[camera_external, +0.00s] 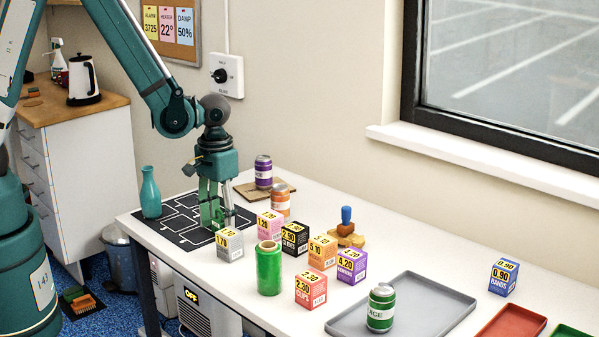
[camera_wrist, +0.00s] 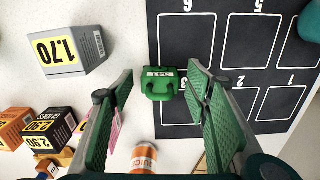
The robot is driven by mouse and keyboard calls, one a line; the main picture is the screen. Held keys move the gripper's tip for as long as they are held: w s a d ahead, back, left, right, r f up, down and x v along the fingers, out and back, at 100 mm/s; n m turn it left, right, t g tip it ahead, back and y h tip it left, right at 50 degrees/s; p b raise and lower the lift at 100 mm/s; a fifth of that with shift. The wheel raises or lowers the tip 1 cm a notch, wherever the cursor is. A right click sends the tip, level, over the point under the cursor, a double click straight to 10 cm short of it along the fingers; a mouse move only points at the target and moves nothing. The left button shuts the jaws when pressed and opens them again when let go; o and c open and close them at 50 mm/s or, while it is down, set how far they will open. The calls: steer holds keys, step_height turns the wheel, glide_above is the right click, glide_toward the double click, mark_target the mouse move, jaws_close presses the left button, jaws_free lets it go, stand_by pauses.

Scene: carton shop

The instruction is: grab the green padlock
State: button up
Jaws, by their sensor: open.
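The green padlock (camera_wrist: 160,86) lies at the edge of the black mat (camera_wrist: 240,50), with a small white label on it. It sits between the two fingers of my gripper (camera_wrist: 160,76), with a visible gap on each side. In the external view my gripper (camera_external: 218,221) points straight down, low over the table at the mat's right edge. A green patch that seems to be the padlock (camera_external: 217,213) shows between the fingers there, partly hidden by them. The fingers are open and hold nothing.
A grey 1.70 box (camera_external: 229,243), a pink box (camera_external: 270,224), an orange can (camera_external: 280,201) and other priced boxes stand close to the right. A teal vase (camera_external: 150,193) stands at the mat's left. A green roll (camera_external: 269,268) and a grey tray (camera_external: 430,301) are nearer the front.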

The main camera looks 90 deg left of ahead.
steer(key=shift+f, duration=0.1)
stand_by(0.5)
steer(key=c, duration=1.2)
steer(key=shift+o, duration=0.2)
steer(key=shift+r+p, duration=0.55)
steer(key=shift+r, duration=4.45)
